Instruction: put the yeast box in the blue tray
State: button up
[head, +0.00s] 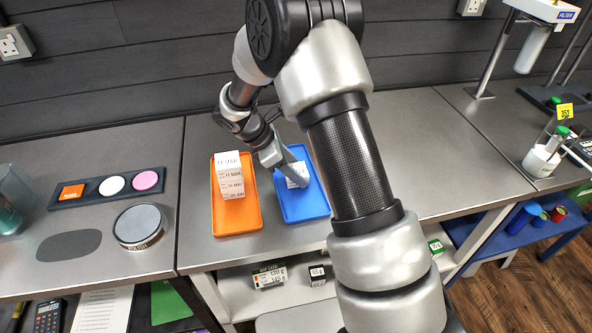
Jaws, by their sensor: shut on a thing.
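The blue tray (302,207) lies on the grey bench, to the right of the orange tray (236,222). My gripper (287,166) is over the blue tray's back half, shut on a small white yeast box (298,181) with dark print. The box is within the tray's outline; I cannot tell whether it touches the tray floor. The gripper fingers partly hide it. A stack of white boxes (231,185) with date labels such as "11 MAR" stands in the orange tray.
A lower shelf holds small boxes (318,275). My arm hides the bench right of the blue tray.

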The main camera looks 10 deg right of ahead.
jog(key=shift+f, duration=0.1)
jog(key=o, duration=1.1)
jog(key=v, duration=1.2)
jog(key=s+d+r+m+t+y, duration=0.1)
jog(key=s+d+r+m, duration=0.25)
jog(key=s+r, duration=0.2)
jog(key=s+d+r+m+y, duration=0.2)
jog(key=s+r+m, duration=0.2)
jog(key=r, duration=0.3)
jog(key=shift+s+d+r+m+t+y, duration=0.15)
jog(key=shift+s+r+m+t+y, duration=0.55)
jog(key=shift+s+m, duration=1.5)
jog(key=shift+s+d+r+m+t+y, duration=0.35)
jog(key=shift+s+m+t, duration=0.75)
jog(key=shift+s, duration=1.85)
jog(key=shift+s+r+m+t+y, duration=0.55)
jog(key=shift+s+m+y, duration=0.2)
jog(key=shift+s+m, duration=1.55)
